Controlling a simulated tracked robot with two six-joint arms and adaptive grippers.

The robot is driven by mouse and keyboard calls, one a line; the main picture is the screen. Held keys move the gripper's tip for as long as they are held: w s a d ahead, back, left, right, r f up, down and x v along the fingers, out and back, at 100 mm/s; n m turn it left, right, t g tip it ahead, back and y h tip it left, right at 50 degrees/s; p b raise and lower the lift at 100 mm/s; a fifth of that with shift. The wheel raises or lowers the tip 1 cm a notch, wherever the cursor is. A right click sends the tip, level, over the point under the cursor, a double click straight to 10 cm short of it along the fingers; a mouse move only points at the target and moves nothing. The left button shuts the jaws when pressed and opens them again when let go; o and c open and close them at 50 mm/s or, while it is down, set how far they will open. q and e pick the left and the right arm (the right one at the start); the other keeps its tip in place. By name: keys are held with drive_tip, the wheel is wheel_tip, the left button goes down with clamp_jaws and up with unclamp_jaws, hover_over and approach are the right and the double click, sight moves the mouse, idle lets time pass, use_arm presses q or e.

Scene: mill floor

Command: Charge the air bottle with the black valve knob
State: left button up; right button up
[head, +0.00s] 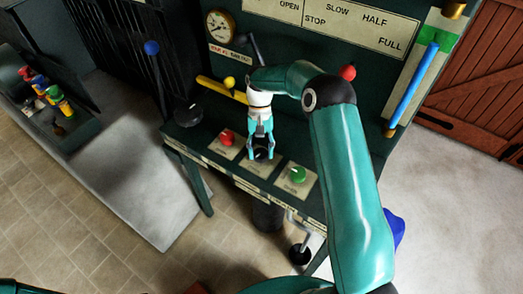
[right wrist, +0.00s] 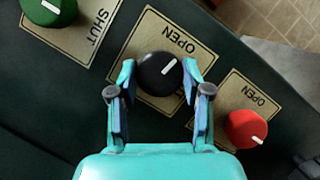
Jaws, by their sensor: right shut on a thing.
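The black valve knob (right wrist: 157,74) sits on a cream label plate on the dark green bench, between a red knob (head: 226,139) and a green knob (head: 298,174). My right gripper (head: 261,153) points down over it and is shut on it, one finger on each side in the right wrist view (right wrist: 158,80). The knob's white mark points to the upper right in that view, near the upside-down word OPEN. In the head view the fingers mostly hide the knob. A round gauge (head: 221,26) is on the panel behind; its reading is too small to tell. My left gripper is out of view.
Behind the knobs are a blue-ball lever (head: 152,48), a yellow bar (head: 220,89) and a red ball (head: 347,72). A sight tube with a blue column (head: 411,86) stands right. A crank handle (head: 299,252) hangs below the bench front. A bin with colored items (head: 48,97) is left.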

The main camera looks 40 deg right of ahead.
drive_tip(key=shift+w+r+n, duration=0.1)
drive_tip(key=shift+w+n, duration=0.05)
drive_tip(key=shift+n, duration=0.35)
drive_tip(key=o, duration=1.2)
drive_tip(key=shift+c, duration=0.2)
drive_tip(key=v, duration=1.1)
drive_tip(key=shift+w+r, duration=0.2)
drive_tip(key=shift+r, duration=0.2)
